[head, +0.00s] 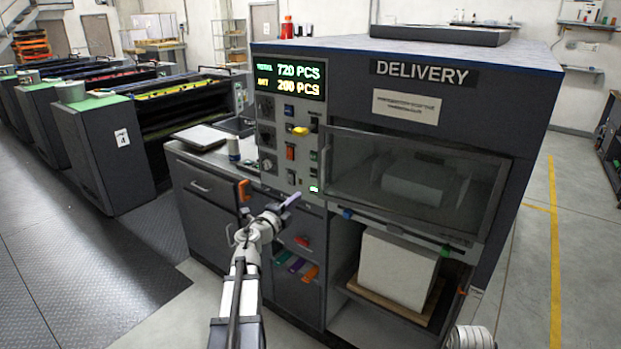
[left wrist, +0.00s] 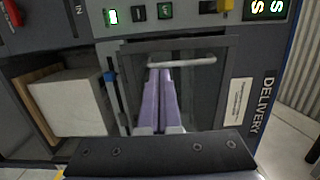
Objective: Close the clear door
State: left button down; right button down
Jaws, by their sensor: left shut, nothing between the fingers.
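The clear door (head: 345,165) is a dark-framed see-through panel on the front of the delivery unit, below the DELIVERY sign. A pale block shows dimly behind it. In the left wrist view the door (left wrist: 205,100) lies behind the fingers, with a light bar handle (left wrist: 185,61) across their tips. I cannot tell whether the door is fully flush with its frame. My left gripper (head: 295,197) is shut and empty, left of the door's lower left corner in the head view. Its purple fingers (left wrist: 165,75) appear near the handle; contact is unclear. My right gripper is not in view.
The control panel (head: 290,135) with buttons is left of the door. A white stack (head: 398,270) stands on a wooden pallet in the bay below. A counter with drawers (head: 205,188) is at left. Open floor (head: 585,250) lies at right.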

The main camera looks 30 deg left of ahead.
aim_at(320, 176)
pick_arm(q)
jog(key=w, duration=1.4)
jog(key=shift+a, duration=0.4)
